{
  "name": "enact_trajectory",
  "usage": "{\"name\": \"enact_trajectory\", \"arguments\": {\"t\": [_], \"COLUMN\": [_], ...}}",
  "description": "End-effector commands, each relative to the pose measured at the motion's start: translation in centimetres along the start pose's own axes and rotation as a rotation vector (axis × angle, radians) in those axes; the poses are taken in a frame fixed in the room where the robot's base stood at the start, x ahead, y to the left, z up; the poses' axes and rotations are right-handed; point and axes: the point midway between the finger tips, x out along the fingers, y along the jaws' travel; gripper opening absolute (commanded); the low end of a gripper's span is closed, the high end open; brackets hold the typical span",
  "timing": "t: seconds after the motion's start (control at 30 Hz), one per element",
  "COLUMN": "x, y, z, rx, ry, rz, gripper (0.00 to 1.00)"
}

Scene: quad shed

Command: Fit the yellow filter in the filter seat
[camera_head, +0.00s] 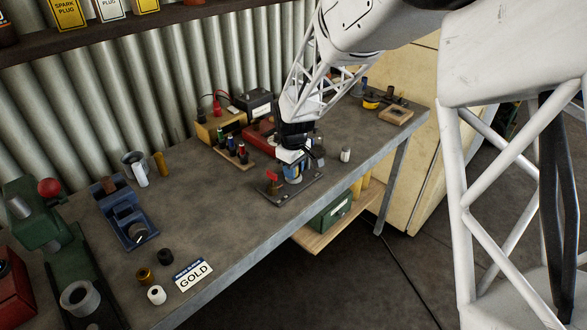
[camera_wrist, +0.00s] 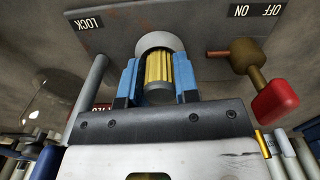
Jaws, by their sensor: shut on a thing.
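The yellow filter (camera_wrist: 157,70) is a ribbed upright cylinder between the blue fingers of my gripper (camera_wrist: 159,78) in the wrist view. My gripper is shut on it. A pale grey round rim (camera_wrist: 158,42) shows at the filter's far end; I cannot tell whether it is the filter's cap or the seat. The filter seat's grey plate (camera_wrist: 205,25) carries LOCK, ON and OFF labels and a red-handled brass valve (camera_wrist: 262,80). In the head view my gripper (camera_head: 293,173) is low over the dark seat plate (camera_head: 298,192), and the filter is mostly hidden.
A red valve handle (camera_head: 271,176) stands close left of my gripper. A rack of small bottles (camera_head: 236,152) is behind left, and a white bottle (camera_head: 345,154) to the right. A GOLD card (camera_head: 194,273) and blue fixture (camera_head: 126,216) lie farther left. The middle bench is clear.

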Motion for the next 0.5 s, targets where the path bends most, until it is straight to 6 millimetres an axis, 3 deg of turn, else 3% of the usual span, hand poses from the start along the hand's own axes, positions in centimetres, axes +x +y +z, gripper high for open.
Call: {"name": "enact_trajectory", "arguments": {"t": [0.3,0.33,0.5], "x": [-0.01,-0.01,-0.01], "y": [0.01,0.0,0.0], "z": [0.0,0.0,0.0], "rx": [0.0,0.0,0.0], "ry": [0.0,0.0,0.0], "rz": [0.0,0.0,0.0], "gripper": [0.07,0.32,0.58]}}
